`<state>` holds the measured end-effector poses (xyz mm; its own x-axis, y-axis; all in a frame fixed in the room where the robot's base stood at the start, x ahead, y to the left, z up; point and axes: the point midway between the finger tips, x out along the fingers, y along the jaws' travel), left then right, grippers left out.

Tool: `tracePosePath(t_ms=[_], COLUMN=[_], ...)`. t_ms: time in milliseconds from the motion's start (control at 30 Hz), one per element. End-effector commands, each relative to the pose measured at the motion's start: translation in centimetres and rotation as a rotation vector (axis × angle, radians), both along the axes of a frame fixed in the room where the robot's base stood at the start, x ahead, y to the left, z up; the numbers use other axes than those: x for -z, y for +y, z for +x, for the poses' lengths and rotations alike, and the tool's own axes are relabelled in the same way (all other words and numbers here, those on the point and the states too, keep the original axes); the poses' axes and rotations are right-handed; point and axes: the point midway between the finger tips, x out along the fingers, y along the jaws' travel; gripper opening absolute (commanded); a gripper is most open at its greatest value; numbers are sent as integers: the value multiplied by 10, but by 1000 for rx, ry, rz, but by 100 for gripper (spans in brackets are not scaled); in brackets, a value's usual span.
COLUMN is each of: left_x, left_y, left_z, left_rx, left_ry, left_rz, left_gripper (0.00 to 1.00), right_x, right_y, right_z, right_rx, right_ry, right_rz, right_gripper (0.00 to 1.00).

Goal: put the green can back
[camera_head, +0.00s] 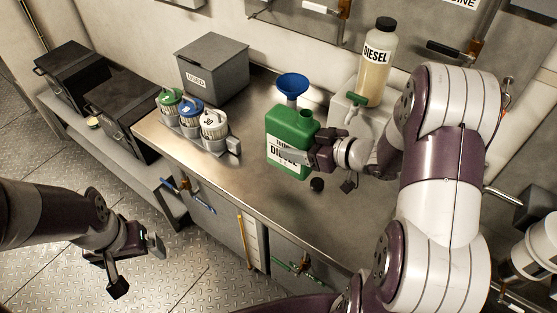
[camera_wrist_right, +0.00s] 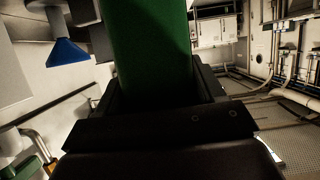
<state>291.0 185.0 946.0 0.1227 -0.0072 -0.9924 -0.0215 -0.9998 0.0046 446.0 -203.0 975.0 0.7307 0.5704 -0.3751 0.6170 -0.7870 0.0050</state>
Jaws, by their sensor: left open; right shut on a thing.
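The green can (camera_head: 286,132) is a jerry can with a white diesel label, at the middle of the steel counter (camera_head: 246,182) in the head view. My right gripper (camera_head: 300,157) is shut on it from the right side. The green can (camera_wrist_right: 152,50) fills the upper middle of the right wrist view, between the fingers. The can looks upright; I cannot tell whether its base touches the counter. A blue funnel (camera_head: 292,86) shows just above and behind the can. My left gripper (camera_head: 142,252) is open and empty, over the floor left of the counter.
A rack with green, blue and white-topped canisters (camera_head: 190,122) stands at the counter's left. Behind it is a grey box (camera_head: 213,67) marked used. A diesel bottle (camera_head: 377,62) stands on a block at the back.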

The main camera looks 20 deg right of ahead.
Motion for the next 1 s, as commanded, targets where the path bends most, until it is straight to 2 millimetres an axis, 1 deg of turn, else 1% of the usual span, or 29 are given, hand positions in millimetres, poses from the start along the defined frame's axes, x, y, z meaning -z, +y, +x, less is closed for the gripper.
tracePosePath(t_ms=[33, 100, 200, 267, 367, 500, 533, 767, 933, 967, 1000], left_x=[5, 7, 8, 8, 10, 15, 15, 14, 17, 16, 16], left_y=[0, 0, 0, 0, 0, 0, 0, 0, 0, 0, 0], left_z=[0, 0, 0, 0, 0, 0, 0, 0, 0, 0, 0], left_rx=[0, 0, 0, 0, 0, 0, 0, 0, 0, 0, 0], left_ry=[0, 0, 0, 0, 0, 0, 0, 0, 0, 0, 0], left_rz=[0, 0, 0, 0, 0, 0, 0, 0, 0, 0, 0], left_gripper=[98, 98, 98, 98, 98, 98, 98, 98, 98, 98, 98], right_x=[10, 20, 28, 31, 40, 66, 70, 71, 76, 75, 75], right_y=[13, 27, 39, 43, 44, 44, 44, 44, 44, 44, 44], right_z=[7, 15, 24, 27, 28, 28, 28, 28, 28, 28, 28], right_rx=[-6, -5, -2, 0, 3, 3, 3, 2, 3, 3, 3], right_ry=[0, 1, -2, -1, 0, 2, 1, -3, -2, -1, -1], right_rz=[0, 1, -1, 0, 0, 1, 0, 0, 0, -1, -1], right_gripper=[0, 0, 0, 0, 0, 0, 0, 0, 0, 78, 91])
